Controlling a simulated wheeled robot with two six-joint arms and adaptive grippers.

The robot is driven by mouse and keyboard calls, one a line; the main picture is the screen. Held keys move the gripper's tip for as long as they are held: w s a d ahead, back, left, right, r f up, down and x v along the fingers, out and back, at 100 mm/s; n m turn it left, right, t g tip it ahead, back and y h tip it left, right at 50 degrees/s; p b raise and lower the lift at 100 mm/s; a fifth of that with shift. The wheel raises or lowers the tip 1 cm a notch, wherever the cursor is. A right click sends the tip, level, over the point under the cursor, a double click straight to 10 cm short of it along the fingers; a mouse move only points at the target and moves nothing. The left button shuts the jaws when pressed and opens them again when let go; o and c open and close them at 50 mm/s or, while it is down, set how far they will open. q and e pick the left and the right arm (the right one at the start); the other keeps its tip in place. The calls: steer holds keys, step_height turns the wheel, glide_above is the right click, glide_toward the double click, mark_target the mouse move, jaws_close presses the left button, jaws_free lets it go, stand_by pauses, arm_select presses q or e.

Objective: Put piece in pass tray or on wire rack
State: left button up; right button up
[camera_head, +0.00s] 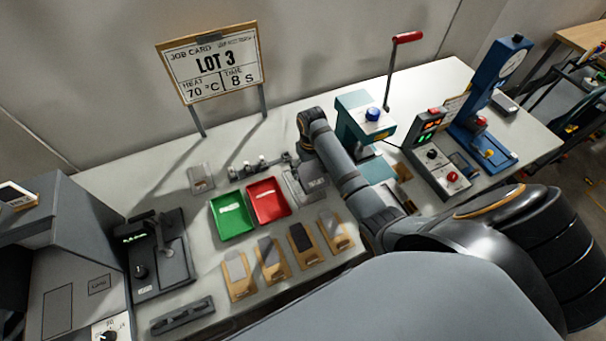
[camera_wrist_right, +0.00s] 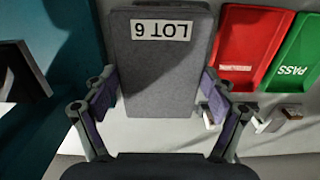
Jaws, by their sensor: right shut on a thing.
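My right gripper (camera_wrist_right: 158,88) has its two fingers against the sides of a grey, felt-like piece (camera_wrist_right: 160,70) with a white label reading LOT 6. The label is upside down in the right wrist view. In the head view the arm reaches in from the right, and the gripper (camera_head: 298,165) is partly hidden by its own wrist; the grey piece (camera_head: 310,185) shows below it. The green tray (camera_head: 232,232), marked PASS in the right wrist view (camera_wrist_right: 292,68), and the red tray (camera_head: 269,215) lie left of the piece. I cannot make out a wire rack for certain. My left gripper is not in view.
Several wooden holders (camera_head: 273,276) with flat samples line the front. A low metal fixture (camera_head: 262,166) stands behind the trays. A teal press (camera_head: 352,122), control box (camera_head: 430,150) and blue gauge stand (camera_head: 490,110) are right. A job card (camera_head: 212,68) reads LOT 3.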

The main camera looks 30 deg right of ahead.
mark_target(305, 169)
steer(key=shift+w+a+f, duration=0.4)
steer(key=shift+w+f, duration=0.05)
steer(key=shift+f, duration=0.15)
steer(key=shift+w+f, duration=0.15)
steer(key=shift+f, duration=0.2)
steer(key=shift+w+a+f, duration=0.1)
steer(key=shift+w+f, duration=0.05)
steer(key=shift+f, duration=0.1)
steer(key=f, duration=0.3)
steer(key=shift+a+f, duration=0.1)
steer(key=shift+a, duration=0.1)
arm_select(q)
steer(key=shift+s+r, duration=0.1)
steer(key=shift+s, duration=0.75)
arm_select(e)
steer(key=shift+f, duration=0.2)
steer(key=o, duration=1.2)
steer(key=shift+c, duration=0.2)
steer(key=shift+r, duration=0.1)
